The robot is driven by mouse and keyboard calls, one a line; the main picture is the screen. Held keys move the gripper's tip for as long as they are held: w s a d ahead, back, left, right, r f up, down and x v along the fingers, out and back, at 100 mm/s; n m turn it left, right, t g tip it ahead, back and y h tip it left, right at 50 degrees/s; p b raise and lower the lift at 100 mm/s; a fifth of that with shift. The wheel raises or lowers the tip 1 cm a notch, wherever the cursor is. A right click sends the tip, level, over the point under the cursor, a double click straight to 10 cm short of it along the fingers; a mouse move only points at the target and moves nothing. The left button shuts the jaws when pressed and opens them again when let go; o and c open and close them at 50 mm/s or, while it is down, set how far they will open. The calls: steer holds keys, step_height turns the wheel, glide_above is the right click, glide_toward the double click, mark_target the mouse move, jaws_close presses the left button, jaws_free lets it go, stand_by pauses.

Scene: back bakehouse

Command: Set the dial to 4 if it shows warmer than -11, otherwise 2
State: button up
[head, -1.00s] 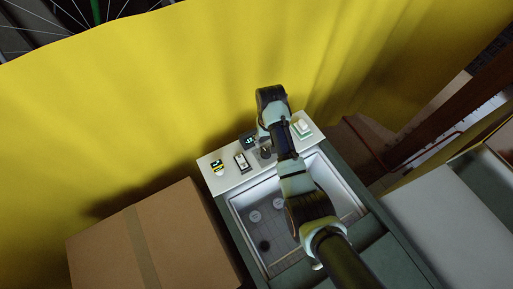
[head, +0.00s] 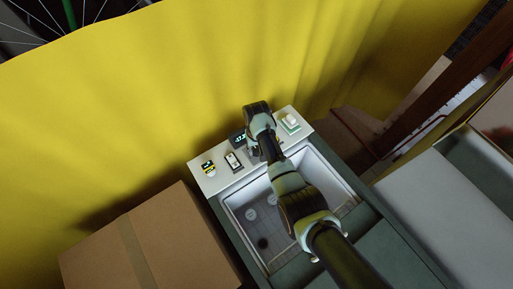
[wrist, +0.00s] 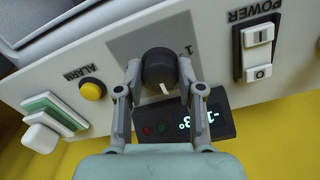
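The dial (wrist: 158,72) is a round black knob with a white pointer mark, seen close in the wrist view. The mark points toward the display side. A "1" shows on the grey plate beside it; other numbers are hidden. My gripper (wrist: 159,72) has one finger on each side of the knob, very close; whether they touch it is unclear. The display (wrist: 200,118) is upside down and partly behind a finger; it seems to read about -13, the last digit uncertain. In the head view the display (head: 238,138) glows beside my arm, which hides the dial.
The white panel (head: 209,183) also carries a POWER rocker switch (wrist: 257,50), a yellow ALARM button (wrist: 92,89) and a white rocker on a green base (wrist: 50,122). A sink basin (head: 235,215) lies in front, a cardboard box (head: 165,240) to the left, a yellow curtain (head: 180,90) behind.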

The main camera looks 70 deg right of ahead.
steer(key=c, duration=0.5)
steer(key=shift+m, duration=0.3)
steer(key=m+p, duration=0.1)
steer(key=m, duration=0.3)
steer(key=shift+r, duration=0.1)
steer(key=m+p, duration=0.1)
steer(key=m, duration=0.4)
steer(key=shift+m, duration=0.3)
steer(key=o, duration=1.1)
steer(key=shift+o, duration=0.2)
